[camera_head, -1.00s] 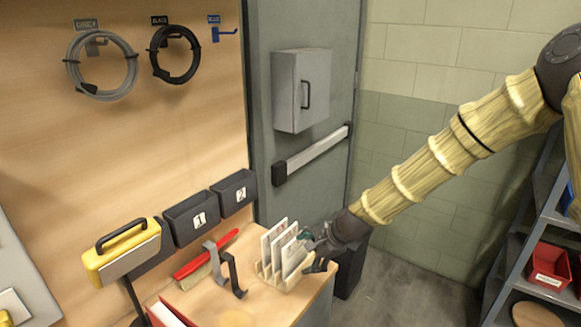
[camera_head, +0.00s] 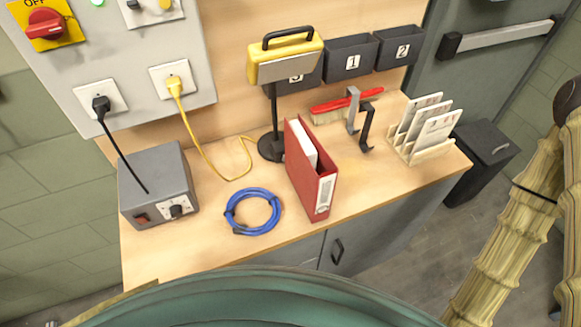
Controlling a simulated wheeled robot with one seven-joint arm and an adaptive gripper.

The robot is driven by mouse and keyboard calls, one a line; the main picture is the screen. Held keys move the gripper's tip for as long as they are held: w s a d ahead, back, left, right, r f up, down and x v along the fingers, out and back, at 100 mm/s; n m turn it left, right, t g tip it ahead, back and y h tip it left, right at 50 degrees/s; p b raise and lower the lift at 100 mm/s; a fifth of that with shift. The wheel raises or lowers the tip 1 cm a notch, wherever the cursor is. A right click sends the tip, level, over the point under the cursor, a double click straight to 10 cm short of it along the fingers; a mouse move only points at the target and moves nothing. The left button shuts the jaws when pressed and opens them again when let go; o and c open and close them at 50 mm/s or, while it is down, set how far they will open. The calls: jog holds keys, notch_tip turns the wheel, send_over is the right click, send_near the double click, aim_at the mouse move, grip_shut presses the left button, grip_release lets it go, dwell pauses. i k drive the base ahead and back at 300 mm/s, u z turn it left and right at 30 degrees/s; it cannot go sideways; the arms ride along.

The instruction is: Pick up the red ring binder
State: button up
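The red ring binder (camera_head: 312,178) stands upright on the wooden workbench top, near the middle. Its spine with a white label faces the front edge, and white paper shows in its open top. My arm runs down the right edge of the view, off to the right of the bench. My gripper is outside the picture, so its fingers and anything in them are hidden.
A coiled blue cable (camera_head: 252,211) lies left of the binder, and a grey power box (camera_head: 157,184) further left. A yellow lamp (camera_head: 285,57) on a stand is close behind. Metal hooks (camera_head: 366,127), a red-handled brush (camera_head: 347,100) and a card rack (camera_head: 429,146) stand right.

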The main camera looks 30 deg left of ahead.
aim_at(313, 174)
jog(key=u, duration=1.05)
jog(key=i, duration=0.15)
jog(key=z, duration=0.4)
